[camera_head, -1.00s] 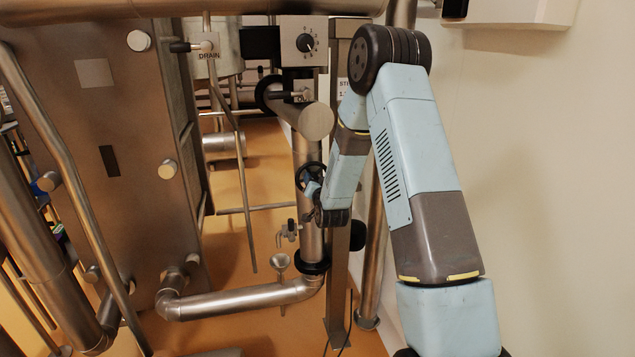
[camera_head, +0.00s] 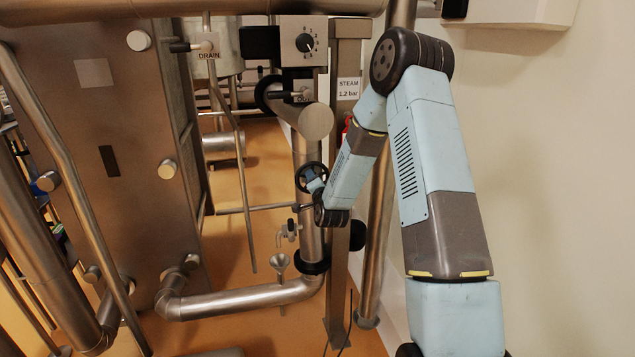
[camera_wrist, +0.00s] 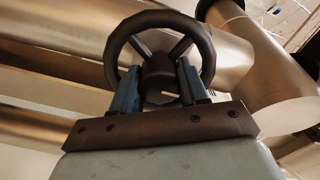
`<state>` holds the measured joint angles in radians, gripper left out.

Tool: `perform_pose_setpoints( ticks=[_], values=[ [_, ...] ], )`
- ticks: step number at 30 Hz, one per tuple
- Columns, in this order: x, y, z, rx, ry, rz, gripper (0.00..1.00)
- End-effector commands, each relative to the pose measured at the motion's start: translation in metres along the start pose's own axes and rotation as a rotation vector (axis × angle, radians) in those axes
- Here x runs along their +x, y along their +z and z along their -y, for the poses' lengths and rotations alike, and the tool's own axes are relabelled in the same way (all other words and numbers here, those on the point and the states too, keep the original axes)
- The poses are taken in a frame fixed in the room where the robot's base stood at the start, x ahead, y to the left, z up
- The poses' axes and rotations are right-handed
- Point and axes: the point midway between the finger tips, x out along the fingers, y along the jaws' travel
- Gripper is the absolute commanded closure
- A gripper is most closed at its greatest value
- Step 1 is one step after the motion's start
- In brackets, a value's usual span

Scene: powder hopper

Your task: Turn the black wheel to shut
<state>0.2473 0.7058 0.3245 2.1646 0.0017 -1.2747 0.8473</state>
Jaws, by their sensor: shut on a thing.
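The black wheel (camera_head: 299,174) is a small spoked handwheel on the upright steel pipe, in the middle of the head view. In the wrist view the wheel (camera_wrist: 206,52) fills the upper middle, with its dark hub and spokes in sight. My gripper (camera_head: 316,187) is at the wheel, and its blue fingers (camera_wrist: 158,86) stand on either side of the hub. The gripper is shut on the wheel. In the head view the gripper and wrist cover part of the wheel's lower right side.
A steel post (camera_head: 340,270) stands just right of the pipe. A box with a dial (camera_head: 305,43) and a blunt pipe end (camera_head: 316,121) are above. A small tap (camera_head: 289,230) and a funnel (camera_head: 278,263) sit below. A large steel panel (camera_head: 100,180) is at the left.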

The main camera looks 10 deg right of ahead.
Motion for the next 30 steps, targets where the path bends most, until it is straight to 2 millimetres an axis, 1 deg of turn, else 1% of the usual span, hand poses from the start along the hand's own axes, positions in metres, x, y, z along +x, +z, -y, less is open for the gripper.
perform_pose_setpoints(
  ticks=[1,14,15,17,25,28,30],
  values=[
    [0.0,-0.005,-0.005,0.003,0.008,-0.009,0.87],
    [0.0,-0.005,-0.005,0.006,0.01,-0.009,0.87],
    [0.0,-0.005,-0.005,0.006,0.01,-0.009,0.53],
    [0.0,-0.005,-0.005,0.006,0.009,-0.009,0.48],
    [-0.002,-0.002,-0.003,0.006,0.006,-0.004,0.47],
    [-0.01,-0.002,-0.003,0.006,0.006,-0.003,0.47],
    [-0.019,-0.002,-0.003,0.006,0.006,-0.003,0.47]
  ],
)
